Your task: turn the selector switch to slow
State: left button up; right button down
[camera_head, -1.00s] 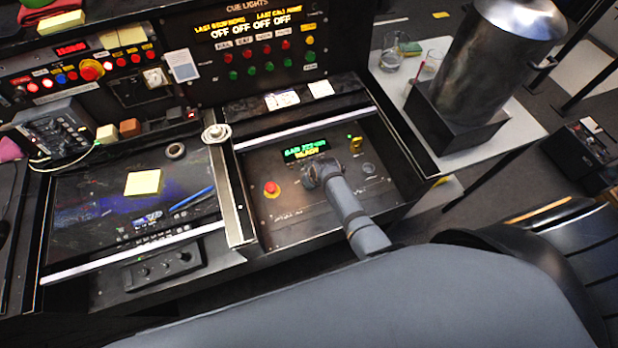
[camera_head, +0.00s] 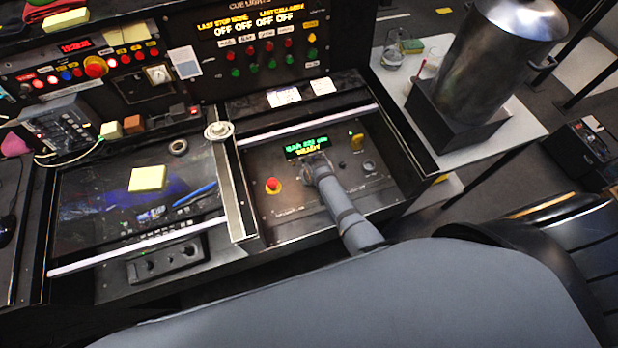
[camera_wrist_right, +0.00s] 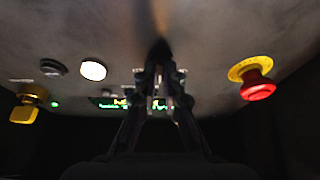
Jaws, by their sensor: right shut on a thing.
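My right gripper (camera_head: 314,163) reaches from the front onto the sloped control panel (camera_head: 290,220), just below its green and yellow display (camera_head: 306,146). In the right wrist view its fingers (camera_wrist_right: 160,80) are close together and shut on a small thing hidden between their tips. A dark patch lies just beyond the tips. I cannot make out the selector switch itself; the thing in the fingers may be it. No "slow" label is readable. My left gripper is not in view.
A red stop button (camera_head: 273,185) on a yellow ring sits left of the gripper. A yellow switch (camera_head: 356,139) and a dark knob (camera_head: 368,165) sit to its right. A white button (camera_wrist_right: 93,70) shows in the wrist view. A metal urn (camera_head: 497,70) stands right of the panel.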

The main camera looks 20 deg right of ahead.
jog(key=c, duration=1.5)
grip_release()
jog(key=shift+o, duration=0.2)
